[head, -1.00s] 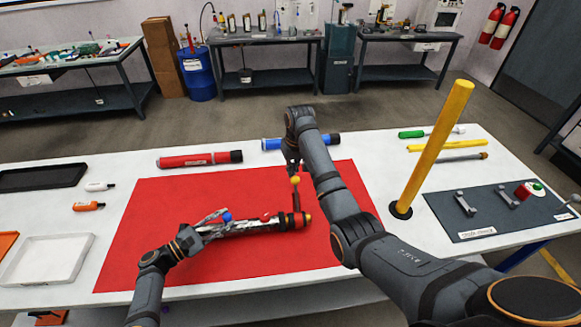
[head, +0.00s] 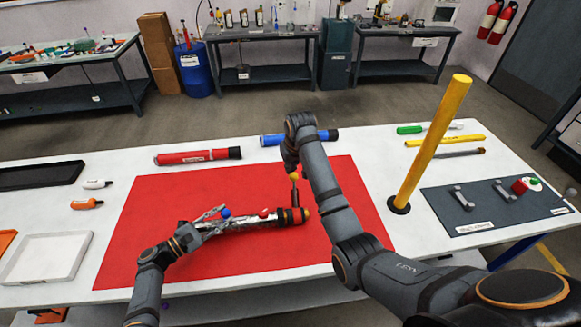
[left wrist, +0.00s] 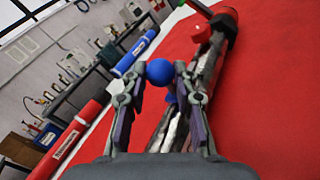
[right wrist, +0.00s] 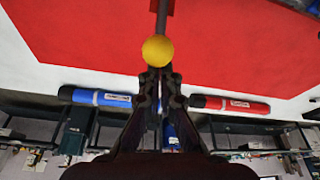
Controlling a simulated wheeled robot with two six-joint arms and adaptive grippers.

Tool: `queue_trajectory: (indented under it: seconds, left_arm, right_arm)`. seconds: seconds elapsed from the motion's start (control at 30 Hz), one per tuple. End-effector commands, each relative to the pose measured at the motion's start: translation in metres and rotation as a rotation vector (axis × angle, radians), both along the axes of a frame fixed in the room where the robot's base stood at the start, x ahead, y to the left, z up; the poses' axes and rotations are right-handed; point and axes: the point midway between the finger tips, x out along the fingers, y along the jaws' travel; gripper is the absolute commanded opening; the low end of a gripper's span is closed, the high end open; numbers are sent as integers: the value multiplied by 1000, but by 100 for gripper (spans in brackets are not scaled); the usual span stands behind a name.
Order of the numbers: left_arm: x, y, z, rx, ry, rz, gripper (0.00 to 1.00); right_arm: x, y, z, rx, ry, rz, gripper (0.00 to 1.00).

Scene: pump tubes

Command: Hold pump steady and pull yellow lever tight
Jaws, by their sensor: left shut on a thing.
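A dark pump with silver bands (head: 260,222) lies on the red mat (head: 160,255). It has a blue knob (head: 226,211) and, at its right end, an upright lever with a yellow knob (head: 294,176). My left gripper (head: 213,221) is at the pump's left part. In the left wrist view, its fingers (left wrist: 158,82) are closed on either side of the blue knob (left wrist: 160,71). My right gripper (head: 291,163) is just above the yellow knob, partly behind my arm. In the right wrist view, its fingertips (right wrist: 160,78) are close together beside the yellow knob (right wrist: 158,50); their grip is unclear.
A red tube (head: 198,156) and a blue tube (head: 285,140) lie behind the mat. A yellow post (head: 430,145) stands to the right, near a grey mat (head: 480,220) with small parts. A white tray (head: 45,258) is at the left. The front of the red mat is clear.

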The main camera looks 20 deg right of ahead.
Motion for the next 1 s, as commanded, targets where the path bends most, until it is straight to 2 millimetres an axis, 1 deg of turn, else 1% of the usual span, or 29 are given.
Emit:
queue_trajectory:
  seconds: [0.13,0.37,0.5,0.7,1.0]
  left_arm:
    - [0,0,-1,1,2,1,0]
    - [0,0,-1,2,1,2,0]
    - [0,0,-1,2,1,2,0]
    - [0,0,-1,2,1,2,0]
    - [0,0,-1,2,1,2,0]
  right_arm:
    - [-6,1,1,-7,-36,0,0]
    - [-20,3,10,-18,-97,-2,0]
    - [-35,7,14,-22,-117,-1,0]
    - [-62,12,20,-43,-225,-3,0]
    - [-89,18,23,-44,-230,-3,0]
